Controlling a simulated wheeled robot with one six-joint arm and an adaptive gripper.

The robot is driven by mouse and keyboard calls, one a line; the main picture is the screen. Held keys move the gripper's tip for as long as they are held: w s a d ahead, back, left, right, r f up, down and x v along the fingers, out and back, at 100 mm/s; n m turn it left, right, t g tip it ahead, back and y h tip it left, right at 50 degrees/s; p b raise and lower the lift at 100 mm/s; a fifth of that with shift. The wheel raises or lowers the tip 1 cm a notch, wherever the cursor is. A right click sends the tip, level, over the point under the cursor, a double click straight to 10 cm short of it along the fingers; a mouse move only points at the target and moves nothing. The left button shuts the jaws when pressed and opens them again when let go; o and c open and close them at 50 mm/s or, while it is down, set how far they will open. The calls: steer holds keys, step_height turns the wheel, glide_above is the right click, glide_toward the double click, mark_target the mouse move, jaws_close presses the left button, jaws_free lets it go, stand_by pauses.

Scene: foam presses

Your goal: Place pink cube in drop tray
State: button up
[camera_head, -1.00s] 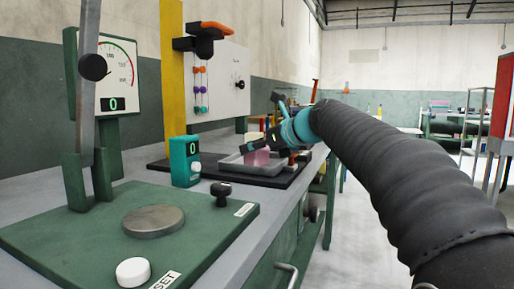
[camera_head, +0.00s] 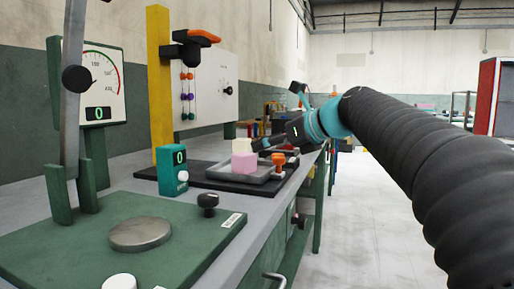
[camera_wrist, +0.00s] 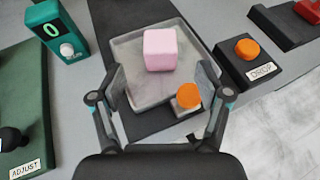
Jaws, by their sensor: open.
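The pink cube (camera_wrist: 160,50) sits upright inside the grey metal tray (camera_wrist: 122,48), toward its far side. In the head view the cube (camera_head: 244,163) shows above the near wall of the tray (camera_head: 262,179). My gripper (camera_wrist: 161,84) is open and empty. Its two fingers stand wide apart on the near side of the cube and do not touch it. In the head view my gripper (camera_head: 276,140) is above and behind the tray, partly hidden by the wrist.
An orange knob (camera_wrist: 188,95) stands at the tray's near right corner. An orange button (camera_wrist: 246,48) on a dark box labelled DROP is at right. A teal display box (camera_wrist: 54,33) is at left.

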steer(key=shift+v, duration=1.2)
